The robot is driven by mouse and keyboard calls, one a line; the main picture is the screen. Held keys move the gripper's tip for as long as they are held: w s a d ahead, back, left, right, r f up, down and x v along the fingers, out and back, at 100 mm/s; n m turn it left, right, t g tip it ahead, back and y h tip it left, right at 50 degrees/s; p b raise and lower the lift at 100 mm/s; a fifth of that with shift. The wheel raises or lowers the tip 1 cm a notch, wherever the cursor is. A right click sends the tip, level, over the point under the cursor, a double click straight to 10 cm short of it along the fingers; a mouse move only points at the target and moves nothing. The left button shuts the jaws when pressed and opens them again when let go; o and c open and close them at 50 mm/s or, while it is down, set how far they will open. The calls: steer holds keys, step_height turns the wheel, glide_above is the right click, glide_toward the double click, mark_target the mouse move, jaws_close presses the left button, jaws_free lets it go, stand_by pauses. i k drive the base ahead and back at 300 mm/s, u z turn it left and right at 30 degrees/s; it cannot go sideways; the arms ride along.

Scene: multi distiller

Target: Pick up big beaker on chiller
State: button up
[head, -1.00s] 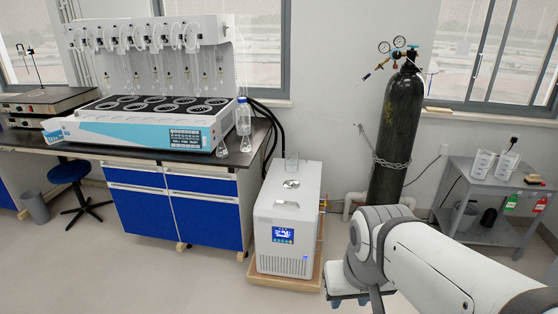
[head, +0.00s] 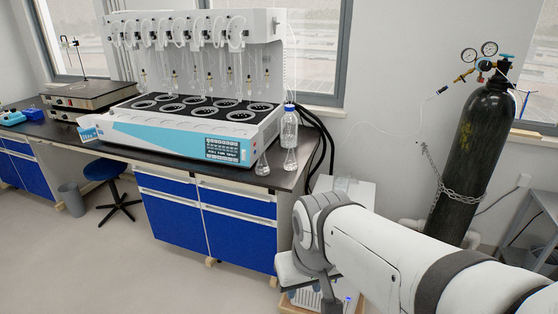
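The big beaker (head: 342,184) is clear glass and stands on the rear part of the white chiller's top (head: 362,192). My arm crosses in front of the chiller and covers most of its top and front. The beaker shows just above the arm. My gripper (head: 328,302) is at the bottom of the head view, in front of the chiller and lower in the picture than the beaker. Its fingers are mostly hidden or cut off, so I cannot see whether they are open. No contact with the beaker shows.
A bench (head: 120,148) at left holds the multi distiller (head: 190,130), a clear bottle (head: 289,130) and flasks near its right end. A black gas cylinder (head: 475,150) stands right of the chiller, with a chain around it. Open floor lies at lower left.

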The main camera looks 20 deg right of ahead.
mark_target(341, 181)
steer(key=z, duration=0.2)
steer(key=i, duration=1.55)
steer(key=z, duration=0.8)
steer(key=k, duration=0.8)
steer(key=z, duration=0.2)
steer(key=i, duration=0.8)
steer(key=u, duration=0.05)
